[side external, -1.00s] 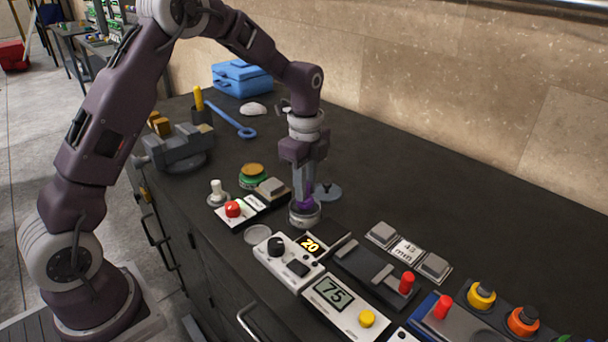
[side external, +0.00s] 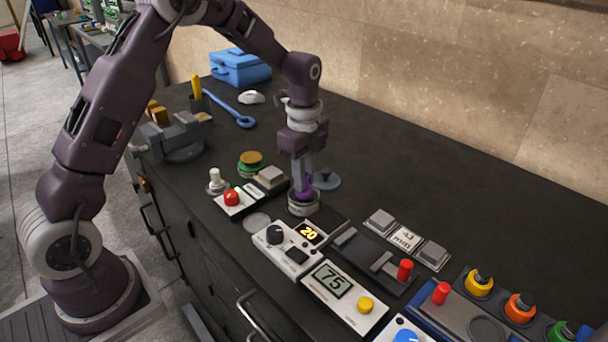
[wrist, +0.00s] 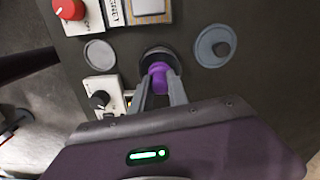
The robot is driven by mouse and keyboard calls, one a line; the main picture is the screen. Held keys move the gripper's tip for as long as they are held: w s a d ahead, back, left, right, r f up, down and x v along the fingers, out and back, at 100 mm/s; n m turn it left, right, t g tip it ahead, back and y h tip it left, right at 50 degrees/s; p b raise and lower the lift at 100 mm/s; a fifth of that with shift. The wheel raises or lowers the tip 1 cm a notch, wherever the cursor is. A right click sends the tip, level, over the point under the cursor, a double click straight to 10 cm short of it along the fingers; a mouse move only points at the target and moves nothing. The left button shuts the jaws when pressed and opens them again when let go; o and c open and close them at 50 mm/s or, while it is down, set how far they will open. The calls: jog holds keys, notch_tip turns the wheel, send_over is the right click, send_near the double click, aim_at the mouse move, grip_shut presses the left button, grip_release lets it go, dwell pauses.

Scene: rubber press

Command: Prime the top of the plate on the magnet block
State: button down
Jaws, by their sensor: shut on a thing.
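My gripper (side external: 304,183) points straight down and is shut on a purple knob or handle (wrist: 159,76). The purple piece stands at a round, dark-topped pot (side external: 303,204), which also shows in the wrist view (wrist: 152,55). I cannot tell whether its lower end is inside the pot. A grey square plate (side external: 271,176) lies on a dark block just left of the pot, seemingly the plate on the magnet block.
A blue-grey lid-like disc (side external: 327,182) lies right of the pot. A flat grey disc (side external: 257,221) and control boxes (side external: 288,247) are in front. A green-and-yellow round piece (side external: 251,162) and a vise (side external: 176,137) stand left. The bench at back right is clear.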

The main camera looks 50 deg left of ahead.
jog(key=shift+f, duration=0.45)
dwell(1.0)
jog(key=shift+r, duration=0.1)
jog(key=shift+r, duration=3.45)
